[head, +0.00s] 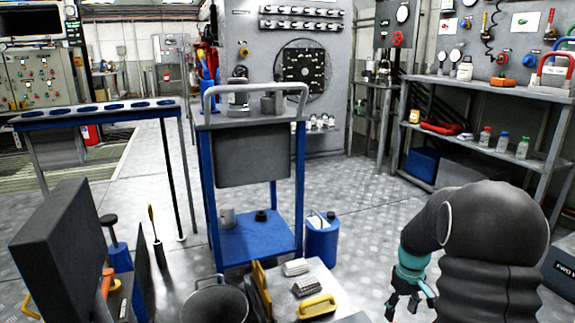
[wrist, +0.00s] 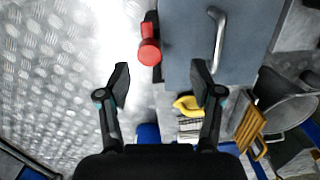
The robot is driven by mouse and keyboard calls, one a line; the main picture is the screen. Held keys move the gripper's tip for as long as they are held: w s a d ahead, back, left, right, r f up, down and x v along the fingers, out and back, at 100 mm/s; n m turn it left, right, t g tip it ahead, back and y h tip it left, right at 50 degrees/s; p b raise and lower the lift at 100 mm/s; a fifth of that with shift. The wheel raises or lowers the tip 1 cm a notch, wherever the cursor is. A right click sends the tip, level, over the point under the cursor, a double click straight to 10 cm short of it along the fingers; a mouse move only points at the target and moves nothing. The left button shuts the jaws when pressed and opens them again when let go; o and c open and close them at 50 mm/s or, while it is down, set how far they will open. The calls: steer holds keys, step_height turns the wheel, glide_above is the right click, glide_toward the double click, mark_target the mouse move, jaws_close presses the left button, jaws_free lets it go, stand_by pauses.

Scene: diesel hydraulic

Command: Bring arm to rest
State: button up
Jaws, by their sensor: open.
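My arm (head: 490,235) is at the lower right of the head view. It is bent over, with the wrist hanging down at its left side. My gripper (head: 408,300) points down above the metal floor, partly cut off by the frame edge. In the wrist view my gripper (wrist: 161,78) has its two black fingers spread wide apart, with nothing held between them. A red round-ended object (wrist: 149,52) shows beyond the fingertips, beside a grey-blue surface with a handle (wrist: 218,40).
A bench top in front carries a yellow-handled item (head: 317,306) and a metal bucket (head: 215,300). A blue cart (head: 255,240) stands behind, with a blue canister (head: 322,240) beside it. Shelving (head: 490,150) lines the right. Bare floor (head: 370,215) lies between cart and arm.

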steer(key=s+a+r+m+t+p, duration=0.1)
steer(key=s+a+r+t+p, duration=0.1)
steer(key=s+a+r, duration=0.3)
steer(key=s+a+r+m+t+p, duration=0.1)
steer(key=s+a+r, duration=0.4)
steer(key=s+r, duration=0.7)
steer(key=s+a+r+m+t+p, duration=0.1)
steer(key=s+a+r+t+p, duration=0.2)
steer(key=s+r, duration=0.5)
step_height(320, 180, up, 3)
steer(key=a+p, duration=0.1)
steer(key=a, duration=0.1)
steer(key=shift+s+a+f, duration=0.15)
steer(key=shift+s+a, duration=0.15)
steer(key=shift+a, duration=0.1)
